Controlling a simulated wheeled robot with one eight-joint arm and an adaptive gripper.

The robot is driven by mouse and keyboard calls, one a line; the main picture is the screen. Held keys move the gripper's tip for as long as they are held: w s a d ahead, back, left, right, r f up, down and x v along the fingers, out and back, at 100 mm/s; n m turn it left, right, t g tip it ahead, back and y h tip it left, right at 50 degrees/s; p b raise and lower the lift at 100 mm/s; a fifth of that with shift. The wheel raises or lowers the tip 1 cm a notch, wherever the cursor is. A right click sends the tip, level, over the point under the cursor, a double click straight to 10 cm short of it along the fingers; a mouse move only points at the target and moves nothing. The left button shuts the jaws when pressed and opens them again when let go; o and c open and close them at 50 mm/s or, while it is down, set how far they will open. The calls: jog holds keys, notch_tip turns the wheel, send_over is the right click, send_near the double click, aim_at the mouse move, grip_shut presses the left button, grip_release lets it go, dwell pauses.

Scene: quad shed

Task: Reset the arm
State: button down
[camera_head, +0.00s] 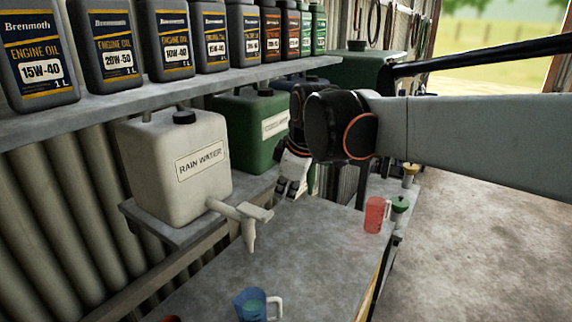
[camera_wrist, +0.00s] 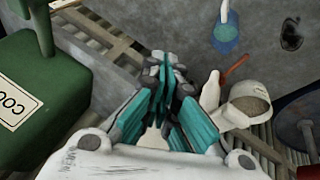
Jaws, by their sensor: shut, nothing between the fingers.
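My gripper (camera_head: 290,182) hangs from my arm over the back of the bench, near the green can (camera_head: 240,125) and right of the white rain water container (camera_head: 165,165). In the wrist view its teal-padded fingers (camera_wrist: 165,85) are together with nothing seen between them. My wrist and forearm reach in from the right and hide part of the wall and shelf behind them.
A shelf (camera_head: 190,88) of oil bottles runs above. The container's tap (camera_head: 245,218) juts over the bench (camera_head: 300,235). A blue jug (camera_head: 252,304) stands at the front and a red jug (camera_head: 375,215) near the right edge. Open floor (camera_head: 480,230) lies to the right.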

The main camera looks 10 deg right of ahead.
jog(key=s+d+f+m+t+b, duration=0.1)
jog(key=s+d+f+m+b, duration=0.1)
jog(key=s+f+m+b, duration=0.4)
jog(key=s+d+f+m+h+b, duration=0.1)
jog(key=s+d+f+m+b, duration=0.1)
jog(key=s+f, duration=0.65)
jog(key=s+d+f+m+t+b, duration=0.1)
jog(key=s+d+f+m+b, duration=0.3)
jog(key=f, duration=0.5)
jog(key=s+a+r, duration=0.2)
jog(key=s, duration=0.5)
jog(key=shift+w+d+f, duration=0.1)
jog(key=shift+w+f, duration=0.1)
jog(key=shift+w, duration=0.35)
jog(key=shift+w+d+f, duration=0.1)
jog(key=shift+w+f, duration=0.1)
jog(key=shift+w, duration=0.4)
jog(key=shift+w+d+f, duration=0.1)
jog(key=shift+w+f, duration=0.1)
jog(key=shift+w, duration=0.35)
